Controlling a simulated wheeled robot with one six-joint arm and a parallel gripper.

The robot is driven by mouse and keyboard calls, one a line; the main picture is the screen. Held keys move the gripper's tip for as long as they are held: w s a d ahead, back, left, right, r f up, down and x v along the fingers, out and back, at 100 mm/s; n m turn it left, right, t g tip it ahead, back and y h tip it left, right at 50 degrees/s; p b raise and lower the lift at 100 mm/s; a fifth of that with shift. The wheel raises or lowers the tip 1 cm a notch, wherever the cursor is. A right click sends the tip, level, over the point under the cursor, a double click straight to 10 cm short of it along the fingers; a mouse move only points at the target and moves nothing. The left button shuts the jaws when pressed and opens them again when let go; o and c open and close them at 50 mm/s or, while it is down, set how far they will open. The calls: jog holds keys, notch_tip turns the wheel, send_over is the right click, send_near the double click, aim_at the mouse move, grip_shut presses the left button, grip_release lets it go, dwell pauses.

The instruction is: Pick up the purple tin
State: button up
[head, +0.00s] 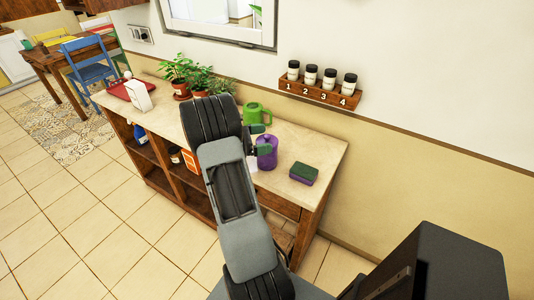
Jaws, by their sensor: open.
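The purple tin (271,160) stands upright on the light counter top, right of my arm. My gripper (264,140) is at the tin, and its dark fingers show close to the tin's upper part. The gripper is open. My forearm hides much of the gripper and part of the counter, so I cannot tell whether the fingers touch the tin.
A green watering can (258,113) stands just behind the tin. A green and purple sponge (303,173) lies to its right. Potted plants (198,80), a white box (138,95) and a red tray (119,89) are further left. A rack of numbered jars (320,94) is on the wall.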

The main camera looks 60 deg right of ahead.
jog(key=shift+s+d, duration=0.3)
jog(key=shift+c, duration=0.5)
jog(key=c, duration=0.9)
jog(key=shift+c, duration=0.3)
jog(key=shift+r, duration=0.15)
